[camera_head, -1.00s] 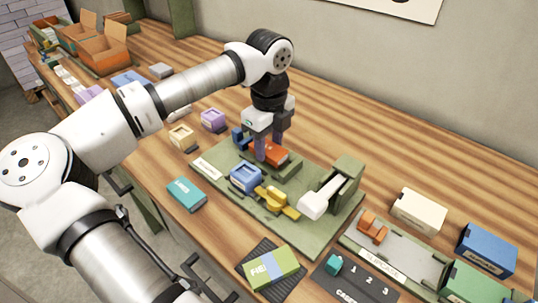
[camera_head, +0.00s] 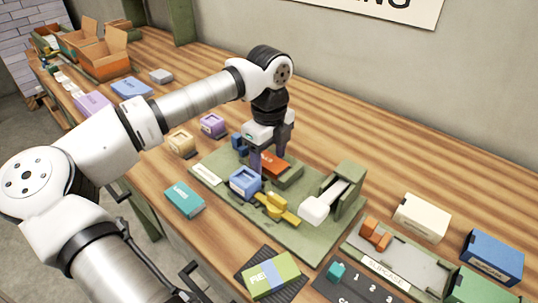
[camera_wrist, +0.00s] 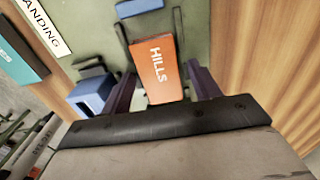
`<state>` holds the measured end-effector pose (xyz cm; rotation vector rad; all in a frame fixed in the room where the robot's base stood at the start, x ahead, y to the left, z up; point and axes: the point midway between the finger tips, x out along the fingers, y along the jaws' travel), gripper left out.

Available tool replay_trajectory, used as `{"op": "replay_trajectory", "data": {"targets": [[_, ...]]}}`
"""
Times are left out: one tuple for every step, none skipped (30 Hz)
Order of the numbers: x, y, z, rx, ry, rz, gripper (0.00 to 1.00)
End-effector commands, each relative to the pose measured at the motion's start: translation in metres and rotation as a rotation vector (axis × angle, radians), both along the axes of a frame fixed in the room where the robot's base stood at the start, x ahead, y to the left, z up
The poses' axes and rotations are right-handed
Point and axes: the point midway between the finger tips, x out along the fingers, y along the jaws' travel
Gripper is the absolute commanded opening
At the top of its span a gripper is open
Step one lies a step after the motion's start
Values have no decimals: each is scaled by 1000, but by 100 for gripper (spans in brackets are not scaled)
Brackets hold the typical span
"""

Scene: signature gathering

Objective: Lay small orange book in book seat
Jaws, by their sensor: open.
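The small orange book (camera_head: 274,164), marked HILLS in the wrist view (camera_wrist: 158,68), lies on the green board (camera_head: 312,238), beside a raised green block (camera_head: 291,177) that looks like part of the book seat. The arm partly hides this spot, so I cannot tell how fully the book is seated. My gripper (camera_head: 271,153) is open above it. In the wrist view my gripper (camera_wrist: 163,88) has one purple finger on each side of the book's near end, with gaps showing.
On the board are a blue holder (camera_head: 244,181), a yellow clamp (camera_head: 277,209) and a white-headed press (camera_head: 315,208). A teal book (camera_head: 184,198) lies left of the board. A green book (camera_head: 272,274) lies in front. Bare wood lies behind the board.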

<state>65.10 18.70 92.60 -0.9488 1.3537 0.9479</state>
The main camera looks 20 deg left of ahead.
Motion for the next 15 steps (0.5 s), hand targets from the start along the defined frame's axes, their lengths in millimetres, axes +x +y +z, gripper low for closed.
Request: {"op": "replay_trajectory", "data": {"targets": [[0, 0, 3, 0, 0, 0, 62], [0, 0, 5, 0, 0, 0, 62], [0, 0, 7, 1, -1, 0, 62], [1, 1, 10, 2, -2, 1, 62], [1, 1, 15, 4, -3, 2, 62], [1, 1, 22, 3, -2, 2, 62], [1, 1, 29, 4, -3, 2, 62], [1, 0, 35, 4, -4, 2, 62], [1, 1, 44, 4, -4, 3, 62], [1, 1, 52, 5, -4, 2, 62], [1, 1, 58, 3, -2, 2, 62], [1, 0, 67, 4, -4, 1, 62], [1, 0, 74, 3, -3, 2, 62], [1, 1, 80, 3, -2, 2, 62], [1, 0, 88, 3, -2, 2, 62]]}}
